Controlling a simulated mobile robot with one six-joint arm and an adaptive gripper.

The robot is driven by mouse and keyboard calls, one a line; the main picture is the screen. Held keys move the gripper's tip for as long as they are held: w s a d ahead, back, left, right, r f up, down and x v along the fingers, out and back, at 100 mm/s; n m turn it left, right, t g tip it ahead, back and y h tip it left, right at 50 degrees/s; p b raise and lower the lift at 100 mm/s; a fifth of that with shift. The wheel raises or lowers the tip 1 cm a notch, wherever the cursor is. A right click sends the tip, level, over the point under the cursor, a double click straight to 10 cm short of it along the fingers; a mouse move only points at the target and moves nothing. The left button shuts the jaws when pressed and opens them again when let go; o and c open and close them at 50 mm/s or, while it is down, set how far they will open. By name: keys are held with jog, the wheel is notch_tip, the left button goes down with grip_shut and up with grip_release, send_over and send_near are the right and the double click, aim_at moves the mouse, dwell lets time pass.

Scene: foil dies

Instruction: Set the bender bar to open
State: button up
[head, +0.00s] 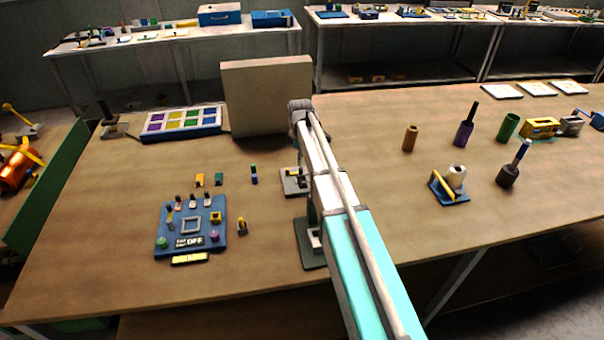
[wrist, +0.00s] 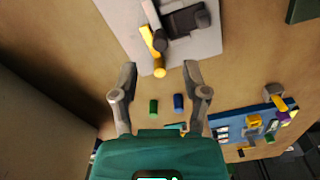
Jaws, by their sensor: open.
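A light grey plate (wrist: 205,45) with a yellow bar (wrist: 150,40) lies ahead of my gripper in the wrist view; I take this as the bender. The bar ends in a rounded yellow grip (wrist: 160,70), with a dark knob (wrist: 160,40) close beside it. A black block (wrist: 186,20) sits on the plate. My gripper (wrist: 160,68) is open and empty, its fingertips either side of the yellow grip in the picture; the height between them is unclear. In the head view the plate (head: 290,190) is partly hidden by my arm, and my gripper is not clearly seen.
A blue control panel (head: 170,240) stands at the left front. Small green (wrist: 153,106) and blue (wrist: 178,102) pieces lie near my gripper. A large beige box (head: 265,95) stands behind. A dark green-based stand (head: 312,258) is in front.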

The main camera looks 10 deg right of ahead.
aim_at(300, 168)
jog(key=shift+f+b, duration=2.55)
jog(key=shift+f, duration=0.25)
